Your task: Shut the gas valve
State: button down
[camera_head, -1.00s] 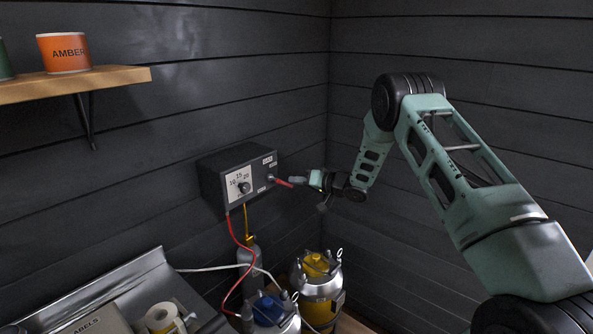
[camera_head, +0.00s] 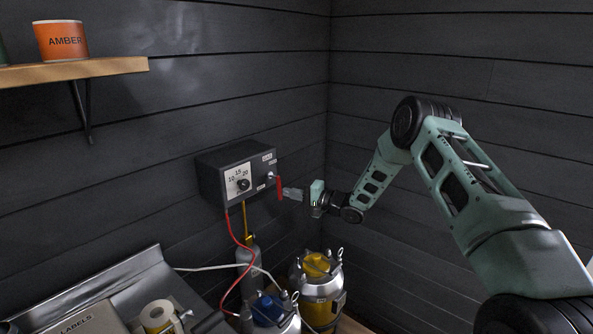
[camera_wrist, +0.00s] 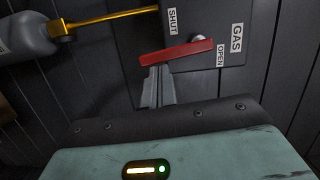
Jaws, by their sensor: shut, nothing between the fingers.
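The gas valve is a red lever (camera_head: 279,188) on the right side of the grey box's front.
The grey box (camera_head: 210,183) has a dial (camera_head: 243,185) left of the lever. Metal kegs (camera_head: 318,285) stand beneath. A shelf (camera_head: 75,72) is upper left.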

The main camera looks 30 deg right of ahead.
jog(key=shift+s+a, duration=0.1)
jog(key=shift+a, duration=0.2)
dwell(0.6)
